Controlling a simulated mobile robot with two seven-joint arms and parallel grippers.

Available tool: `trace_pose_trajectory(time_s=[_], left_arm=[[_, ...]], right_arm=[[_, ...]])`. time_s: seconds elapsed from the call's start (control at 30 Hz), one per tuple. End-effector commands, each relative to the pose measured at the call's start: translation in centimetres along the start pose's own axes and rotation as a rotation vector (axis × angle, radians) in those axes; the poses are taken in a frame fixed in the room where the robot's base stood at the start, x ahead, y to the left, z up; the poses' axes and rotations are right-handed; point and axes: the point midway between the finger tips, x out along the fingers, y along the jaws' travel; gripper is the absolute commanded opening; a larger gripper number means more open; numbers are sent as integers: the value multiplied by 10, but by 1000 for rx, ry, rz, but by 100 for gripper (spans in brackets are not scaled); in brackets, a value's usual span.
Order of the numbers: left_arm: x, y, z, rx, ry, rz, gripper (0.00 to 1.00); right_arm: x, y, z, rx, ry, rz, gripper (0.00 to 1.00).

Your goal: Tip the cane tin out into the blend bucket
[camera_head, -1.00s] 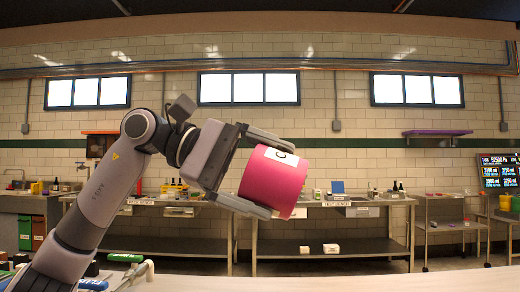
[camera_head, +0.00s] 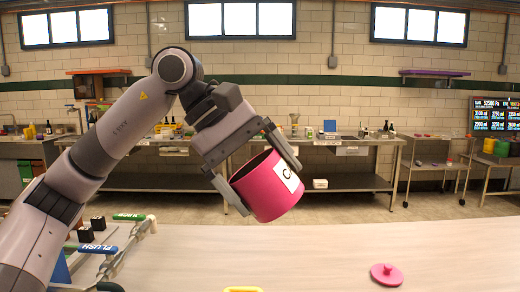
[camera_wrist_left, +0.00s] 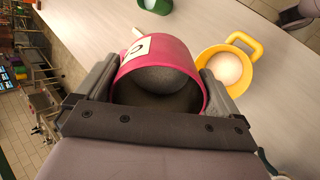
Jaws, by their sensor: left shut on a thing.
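My left gripper (camera_head: 262,168) is shut on the cane tin (camera_head: 262,200), a pink open cylinder with a white label showing a "C". It holds the tin tilted in the air above the table. The wrist view shows the tin (camera_wrist_left: 185,58) between the fingers, with a dark grey inside. A yellow bucket (camera_wrist_left: 247,78) with a loop handle and pale contents stands on the table beside the tin in that view; I see no label on it. Only a yellow edge (camera_head: 243,289) shows at the bottom of the head view.
A pink lid (camera_head: 387,275) with a knob lies on the pale table (camera_head: 330,245) at the right. Flush-labelled and green-handled fittings (camera_head: 98,248) stand at the table's left. Steel benches (camera_head: 340,183) line the back wall. The table's middle is clear.

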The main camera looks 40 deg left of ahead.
Motion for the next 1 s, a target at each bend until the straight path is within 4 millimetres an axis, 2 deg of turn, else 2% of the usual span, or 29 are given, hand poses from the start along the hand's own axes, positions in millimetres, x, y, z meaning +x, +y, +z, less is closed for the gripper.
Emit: trace_pose_trajectory(time_s=[0.03,0.23,0.47,1.0], left_arm=[[-6,5,3,2,11,-32,53],[-3,5,3,6,73,-187,53],[2,-2,0,3,164,-391,53],[4,-8,-3,2,239,-570,53]], right_arm=[[-10,-1,-13,0,0,-1,43],[-23,-1,-33,0,3,-3,43],[-20,-1,-28,-3,2,-4,43],[-20,-1,-27,-5,0,-5,43]])
